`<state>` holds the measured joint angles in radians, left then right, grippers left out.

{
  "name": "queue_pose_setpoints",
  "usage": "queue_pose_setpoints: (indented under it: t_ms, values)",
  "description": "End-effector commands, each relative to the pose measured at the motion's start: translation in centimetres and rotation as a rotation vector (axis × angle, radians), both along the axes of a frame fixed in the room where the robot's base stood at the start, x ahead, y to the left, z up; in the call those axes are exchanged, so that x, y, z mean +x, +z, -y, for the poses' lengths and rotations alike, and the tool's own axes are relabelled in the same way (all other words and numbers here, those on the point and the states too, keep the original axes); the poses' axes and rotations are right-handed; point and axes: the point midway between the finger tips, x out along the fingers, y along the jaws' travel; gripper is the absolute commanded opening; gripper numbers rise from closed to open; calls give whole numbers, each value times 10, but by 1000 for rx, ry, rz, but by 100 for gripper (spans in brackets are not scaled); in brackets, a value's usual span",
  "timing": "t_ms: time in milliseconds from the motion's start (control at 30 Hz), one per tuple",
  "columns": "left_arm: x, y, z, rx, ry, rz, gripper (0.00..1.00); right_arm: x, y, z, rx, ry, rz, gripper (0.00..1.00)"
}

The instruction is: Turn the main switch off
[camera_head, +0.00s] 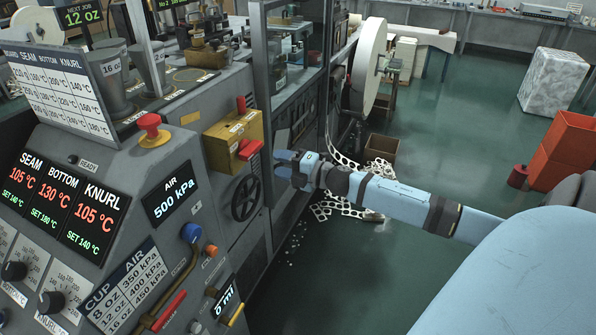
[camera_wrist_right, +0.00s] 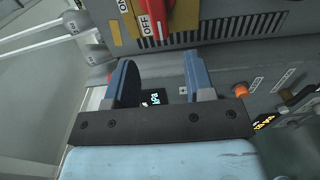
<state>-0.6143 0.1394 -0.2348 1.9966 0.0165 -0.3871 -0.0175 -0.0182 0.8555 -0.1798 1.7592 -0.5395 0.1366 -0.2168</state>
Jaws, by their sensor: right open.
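The main switch is a yellow box (camera_head: 225,137) on the side of the grey machine, with a red handle (camera_head: 249,149) on its front face. In the right wrist view the red handle (camera_wrist_right: 183,16) is at the top edge, partly cut off, beside the ON and OFF labels on the yellow plate (camera_wrist_right: 130,20). Which label the handle points to I cannot tell. My right gripper (camera_head: 279,164) is open and empty, just right of the handle and a little lower. Its two blue fingers (camera_wrist_right: 160,75) are apart, short of the handle and not touching it. My left gripper is not in view.
A black handwheel (camera_head: 246,197) sits below the switch. A red mushroom button (camera_head: 150,125) and displays are on the panel at left. Perforated paper scrap (camera_head: 335,205) lies on the floor behind my right arm. Open green floor lies between.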

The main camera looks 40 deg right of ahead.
Motion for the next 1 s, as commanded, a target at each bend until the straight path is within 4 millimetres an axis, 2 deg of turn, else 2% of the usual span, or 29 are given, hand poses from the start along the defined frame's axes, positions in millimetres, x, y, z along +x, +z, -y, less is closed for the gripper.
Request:
queue_pose_setpoints:
  t_ms: [100,333,1000]
  values:
    - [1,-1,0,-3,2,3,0,-19,-3,8,-1,-1,-3,49]
    - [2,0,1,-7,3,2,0,-41,-2,16,0,0,-2,49]
    - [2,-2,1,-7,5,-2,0,-45,0,19,0,-1,0,49]
